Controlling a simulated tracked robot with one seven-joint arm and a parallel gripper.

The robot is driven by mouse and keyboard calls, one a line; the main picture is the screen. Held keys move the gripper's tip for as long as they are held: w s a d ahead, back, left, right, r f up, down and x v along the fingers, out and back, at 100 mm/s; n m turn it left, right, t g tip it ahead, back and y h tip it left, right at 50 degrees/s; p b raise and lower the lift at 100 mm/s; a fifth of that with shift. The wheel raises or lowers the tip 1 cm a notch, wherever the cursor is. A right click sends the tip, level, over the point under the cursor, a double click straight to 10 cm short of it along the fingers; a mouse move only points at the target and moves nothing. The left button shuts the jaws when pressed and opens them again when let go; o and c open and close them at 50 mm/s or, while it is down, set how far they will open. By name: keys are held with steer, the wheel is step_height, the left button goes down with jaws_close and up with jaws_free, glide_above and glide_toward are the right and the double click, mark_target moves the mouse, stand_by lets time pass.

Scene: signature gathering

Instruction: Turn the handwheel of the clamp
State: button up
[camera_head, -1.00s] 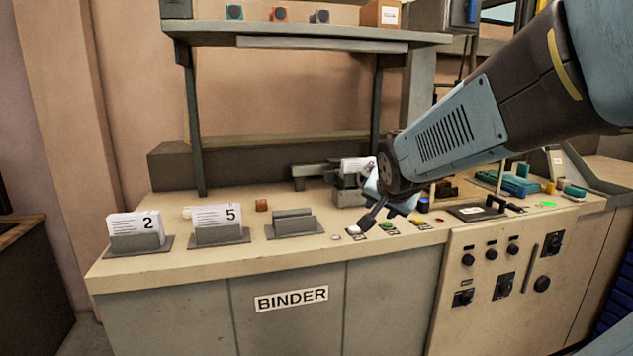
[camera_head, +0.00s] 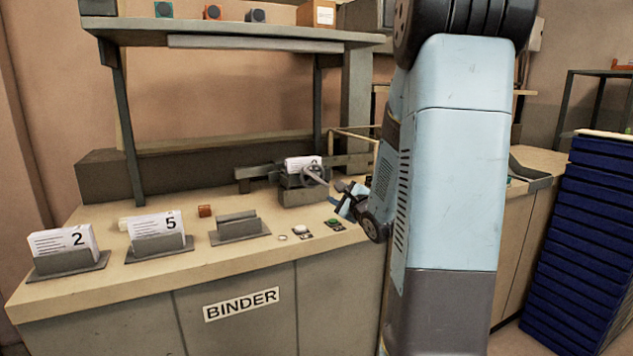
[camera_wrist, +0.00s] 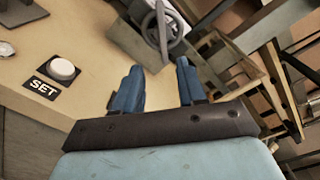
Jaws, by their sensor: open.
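The clamp (camera_head: 303,193) is a grey metal block on the BINDER bench, with a stack of white pages (camera_head: 302,162) in it. Its handwheel (camera_head: 316,175), a small grey wheel with a handle, faces the front right. In the wrist view the handwheel (camera_wrist: 162,32) is at the top centre, beyond the fingertips. My gripper (camera_head: 347,200) is just right of and slightly below the handwheel in the head view. Its two blue fingers (camera_wrist: 158,78) are apart with nothing between them, and they appear clear of the wheel.
A white SET button (camera_wrist: 63,69) and a green button (camera_head: 334,222) are on the bench front. Holders with page stacks 2 (camera_head: 62,243) and 5 (camera_head: 157,224), and an empty holder (camera_head: 238,229), stand to the left. A shelf (camera_head: 230,28) overhangs behind. Blue trays (camera_head: 580,240) are stacked at right.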

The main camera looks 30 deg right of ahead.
mark_target(316, 179)
steer(key=shift+m, duration=0.3)
steer(key=w, duration=1.3)
steer(key=shift+w+d, duration=0.15)
steer(key=shift+w, duration=0.25)
jaws_close()
